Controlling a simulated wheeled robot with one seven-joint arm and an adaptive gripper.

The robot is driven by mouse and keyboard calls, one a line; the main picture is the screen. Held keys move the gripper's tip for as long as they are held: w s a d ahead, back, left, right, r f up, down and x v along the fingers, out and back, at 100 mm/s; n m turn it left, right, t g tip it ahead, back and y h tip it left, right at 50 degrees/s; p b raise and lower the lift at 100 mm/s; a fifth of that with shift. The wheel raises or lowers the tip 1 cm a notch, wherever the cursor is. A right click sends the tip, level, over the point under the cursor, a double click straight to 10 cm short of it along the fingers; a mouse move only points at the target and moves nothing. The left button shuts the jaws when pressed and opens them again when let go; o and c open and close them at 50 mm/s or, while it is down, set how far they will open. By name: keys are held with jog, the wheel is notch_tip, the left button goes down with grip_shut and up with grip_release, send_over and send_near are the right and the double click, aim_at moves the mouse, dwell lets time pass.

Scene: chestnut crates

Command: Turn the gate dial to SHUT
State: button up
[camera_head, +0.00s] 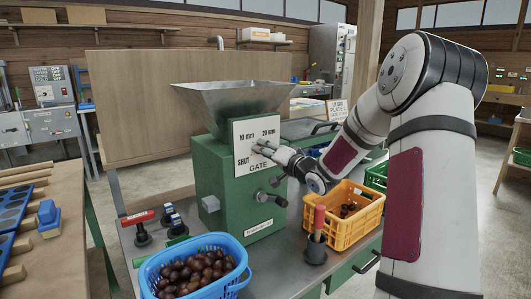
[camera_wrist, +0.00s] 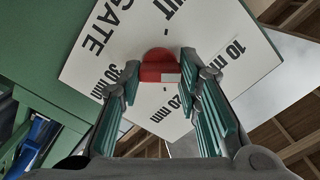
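The gate dial (camera_wrist: 160,68) is a red knob on a white plate, with a pale mark at its lower right, on the side of the 20 mm label. The plate (camera_head: 243,134) reads 10 mm, 20 mm, SHUT and GATE on a green machine (camera_head: 215,178); 30 mm also shows in the wrist view. My gripper (camera_head: 261,149) reaches the plate from the right and hides the dial in the head view. In the wrist view my gripper's fingertips (camera_wrist: 161,62) flank the dial closely; whether they press on it cannot be told.
A steel hopper (camera_head: 232,97) tops the machine. A blue crate of chestnuts (camera_head: 196,286) stands at its front, a yellow crate (camera_head: 345,233) at its right. A red-handled tool (camera_head: 319,220) stands upright in a dark holder. A lever (camera_head: 268,196) juts out below the plate.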

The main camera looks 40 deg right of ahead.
jog(key=shift+c, duration=1.4)
jog(key=shift+f+n+b, duration=0.1)
jog(key=shift+n+b, duration=3.75)
jog(key=shift+n, duration=4.05)
jog(key=o, duration=1.2)
jog(key=shift+c, duration=0.2)
